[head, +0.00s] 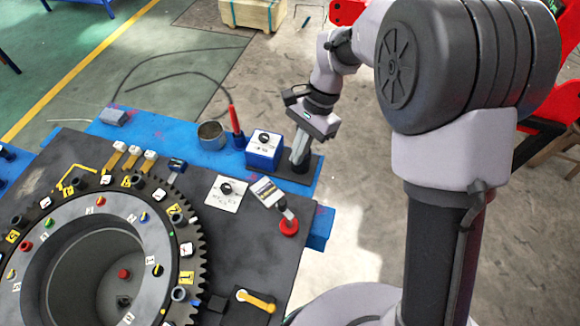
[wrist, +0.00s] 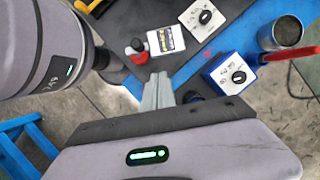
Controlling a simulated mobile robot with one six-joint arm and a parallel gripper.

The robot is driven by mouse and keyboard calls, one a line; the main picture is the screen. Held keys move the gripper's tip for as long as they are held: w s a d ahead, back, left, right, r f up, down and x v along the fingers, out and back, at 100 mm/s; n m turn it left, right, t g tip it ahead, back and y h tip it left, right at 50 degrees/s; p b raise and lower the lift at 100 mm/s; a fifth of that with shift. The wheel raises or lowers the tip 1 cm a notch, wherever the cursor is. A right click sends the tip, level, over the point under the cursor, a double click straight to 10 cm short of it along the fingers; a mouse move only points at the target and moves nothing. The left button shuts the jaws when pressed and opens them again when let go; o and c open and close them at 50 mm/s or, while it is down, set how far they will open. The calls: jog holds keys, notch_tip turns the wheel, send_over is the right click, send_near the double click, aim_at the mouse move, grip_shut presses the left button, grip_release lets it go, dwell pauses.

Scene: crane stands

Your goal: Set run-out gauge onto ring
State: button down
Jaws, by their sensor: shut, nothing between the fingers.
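The ring (head: 170,215) is a large toothed bearing ring at the left of the head view, with a pale inner face and several small coloured tags and bolts. I cannot tell for sure which item is the run-out gauge. A candidate is the blue block (head: 263,155) with a white face and black knob, standing at the back right; it also shows in the wrist view (wrist: 222,79). My gripper (head: 298,163) points down just right of the blue block, apart from it. Its fingers (wrist: 158,85) are together and empty.
A labelled card (head: 266,191) and a red-based piece (head: 289,227) lie in front of my gripper. A white knob plate (head: 226,190), a tin (head: 211,135) and a red-handled tool (head: 235,122) are nearby. Open floor lies right of the blue table (head: 320,215).

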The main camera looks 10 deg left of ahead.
aim_at(263, 199)
jog(key=b+x, duration=0.2)
jog(key=x, duration=0.7)
jog(key=shift+a, duration=0.15)
jog(key=shift+s+a+n+g+h+p, duration=0.15)
jog(key=shift+s+a+n+h+p, duration=0.1)
jog(key=shift+a+n+p, duration=0.4)
jog(key=shift+s+a+n+g+h+p, duration=0.15)
jog(key=shift+a+n+h+p, duration=0.15)
jog(key=shift+n, duration=0.55)
jog(key=s+a+n+p, duration=0.1)
jog(key=a+n+h+p, duration=0.1)
jog(key=n, duration=0.1)
jog(key=shift+s+n, duration=0.3)
jog(key=shift+s, duration=0.05)
jog(key=s+n+p, duration=0.1)
jog(key=s+a+n+h, duration=0.1)
jog(key=n, duration=0.1)
jog(key=shift+a+h+p, duration=0.2)
jog(key=shift+h+p, duration=0.05)
jog(key=shift+p, duration=0.1)
jog(key=shift+s+a+f+n+h+p, duration=0.15)
jog(key=shift+s+n+h+p, duration=0.15)
jog(key=shift+s+n, duration=0.45)
jog(key=shift+s+a+r+n+h+p, duration=0.1)
jog(key=shift+s+a+n+h+p, duration=0.2)
jog(key=shift+n, duration=0.75)
jog(key=shift+s+d+f, duration=0.1)
jog(key=shift+s+d, duration=0.05)
